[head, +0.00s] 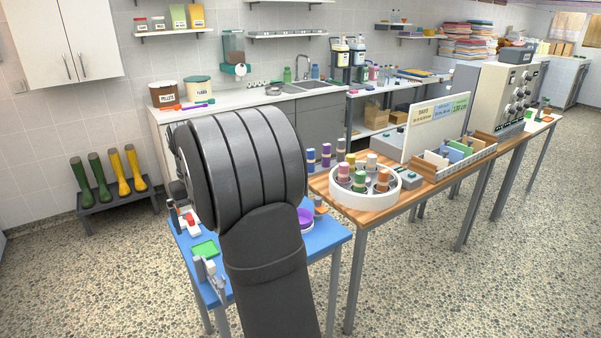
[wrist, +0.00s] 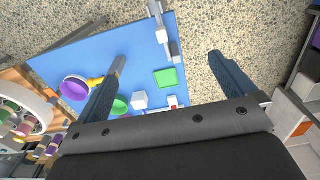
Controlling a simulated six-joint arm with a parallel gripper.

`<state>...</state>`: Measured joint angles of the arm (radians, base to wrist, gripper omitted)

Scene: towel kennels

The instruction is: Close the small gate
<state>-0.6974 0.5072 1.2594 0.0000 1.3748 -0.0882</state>
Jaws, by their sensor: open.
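A small grey and white gate-like fixture (head: 208,270) stands at the near left edge of the blue table (head: 325,238). In the wrist view the fixture (wrist: 163,32) is at the top edge of the blue top, with a pale block and a grey upright part. I cannot tell how far its leaf stands open. My gripper (wrist: 165,66) is open and empty, its two blue-grey fingers wide apart. The fixture shows beyond the fingertips, between them in the picture, apart from both. In the head view my arm hides the gripper and much of the table.
A green square (wrist: 165,77) lies beside the fixture. A white cube (wrist: 139,100), a purple bowl (wrist: 75,88) and a grey post (wrist: 117,66) are also on the blue table. A wooden table with a white round carousel (head: 365,199) stands to the right. Speckled floor surrounds the tables.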

